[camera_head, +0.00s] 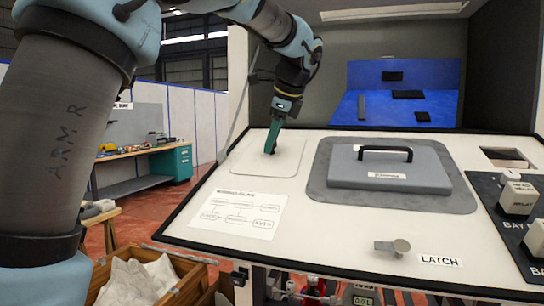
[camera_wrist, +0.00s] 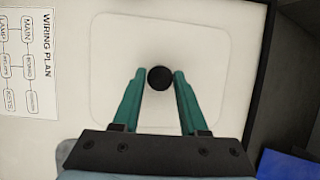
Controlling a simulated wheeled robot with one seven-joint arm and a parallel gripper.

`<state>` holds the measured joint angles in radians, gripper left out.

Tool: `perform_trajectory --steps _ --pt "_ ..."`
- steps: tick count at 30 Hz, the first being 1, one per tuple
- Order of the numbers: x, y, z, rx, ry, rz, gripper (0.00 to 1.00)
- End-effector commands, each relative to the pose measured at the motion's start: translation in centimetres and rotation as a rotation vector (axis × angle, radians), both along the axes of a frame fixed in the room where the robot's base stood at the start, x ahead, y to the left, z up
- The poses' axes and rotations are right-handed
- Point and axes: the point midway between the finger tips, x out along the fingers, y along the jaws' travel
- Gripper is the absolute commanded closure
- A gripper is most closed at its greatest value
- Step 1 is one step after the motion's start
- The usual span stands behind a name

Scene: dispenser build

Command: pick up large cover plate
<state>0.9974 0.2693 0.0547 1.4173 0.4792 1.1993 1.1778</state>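A pale, rounded-square plate (camera_head: 245,157) with a black round knob lies at the left of the white worktop; it also shows in the wrist view (camera_wrist: 112,45). A thick grey plate (camera_head: 350,172) with a black bar handle (camera_head: 386,150) and a white label sits on a darker grey rounded panel to the right. The label's print is too small to read. My gripper (camera_head: 271,149) points down over the pale plate. In the wrist view its green fingers (camera_wrist: 159,76) stand either side of the black knob (camera_wrist: 160,78), open, with narrow gaps showing. The grey plate is outside the wrist view.
A wiring-plan sheet (camera_head: 239,212) lies at front left. A metal latch knob (camera_head: 400,246) stands at the front. Relay blocks (camera_head: 518,198) sit on a black panel at right. A blue-lined recess (camera_head: 430,95) with dark parts opens behind. A rectangular opening (camera_head: 510,158) is at back right.

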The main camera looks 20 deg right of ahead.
Motion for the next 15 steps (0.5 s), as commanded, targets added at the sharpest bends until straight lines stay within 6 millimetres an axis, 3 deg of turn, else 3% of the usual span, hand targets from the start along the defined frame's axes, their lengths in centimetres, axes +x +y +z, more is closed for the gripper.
perform_trajectory --steps 2,10,15 --pt "-0.01 -0.01 0.01 0.000 0.000 0.000 0.67" --pt "-0.02 -0.01 0.01 0.000 0.000 0.000 0.98" --pt "-0.02 -0.01 0.01 0.000 0.000 0.000 1.00"
